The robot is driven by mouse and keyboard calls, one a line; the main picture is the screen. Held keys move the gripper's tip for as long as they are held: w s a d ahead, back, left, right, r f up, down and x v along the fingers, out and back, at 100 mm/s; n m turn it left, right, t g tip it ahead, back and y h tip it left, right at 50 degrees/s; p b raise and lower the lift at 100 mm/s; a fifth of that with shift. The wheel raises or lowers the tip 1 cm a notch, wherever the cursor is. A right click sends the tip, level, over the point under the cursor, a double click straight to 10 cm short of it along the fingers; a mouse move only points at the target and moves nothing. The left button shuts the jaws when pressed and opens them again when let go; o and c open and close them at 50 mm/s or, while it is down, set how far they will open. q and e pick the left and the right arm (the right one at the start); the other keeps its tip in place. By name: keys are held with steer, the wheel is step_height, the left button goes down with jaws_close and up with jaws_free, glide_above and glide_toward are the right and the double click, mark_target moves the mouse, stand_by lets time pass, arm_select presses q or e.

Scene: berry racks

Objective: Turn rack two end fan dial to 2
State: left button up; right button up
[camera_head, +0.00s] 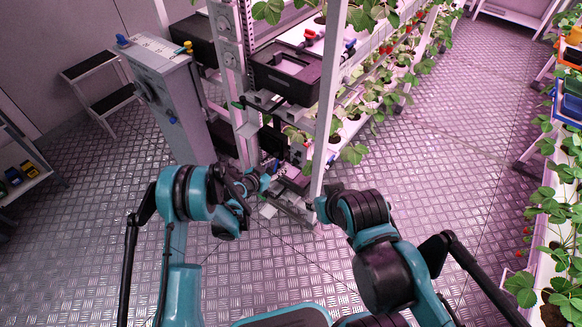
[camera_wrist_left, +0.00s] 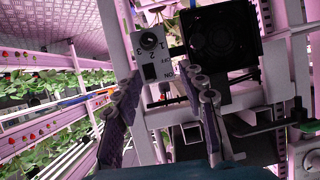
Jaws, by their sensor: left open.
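In the left wrist view, a white control panel (camera_wrist_left: 152,55) on the rack end carries a round black dial (camera_wrist_left: 148,41) with the numbers 1, 2 and 3 beside it. I cannot tell which number the dial points at. A black ON/OFF switch (camera_wrist_left: 151,71) sits below it. A black fan (camera_wrist_left: 218,38) is right of the panel. My left gripper (camera_wrist_left: 163,82) is open and empty, its fingers apart below the dial and not touching it. In the head view my left gripper (camera_head: 257,184) is low at the rack end. My right gripper is not visible.
A grey cabinet (camera_head: 165,95) with knobs stands left of the rack. Black crates (camera_head: 285,72) sit on the rack end above my left gripper. A rack post (camera_head: 328,100) stands between my arms. Plants line the right edge; the aisle floor (camera_head: 470,130) is clear.

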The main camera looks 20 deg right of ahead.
mark_target(293, 164)
arm_select(q)
steer(key=shift+h, duration=0.3)
steer(key=w+d+f, duration=0.1)
steer(key=d+f, duration=0.1)
steer(key=w+d+f+b, duration=0.1)
steer(key=d+f, duration=0.1)
steer(key=w+d+f+b, duration=0.1)
steer(key=d+f, duration=0.1)
steer(key=shift+w+f, duration=0.1)
steer(key=shift+w+d+b, duration=0.35)
steer(key=shift+c, duration=0.4)
jaws_close()
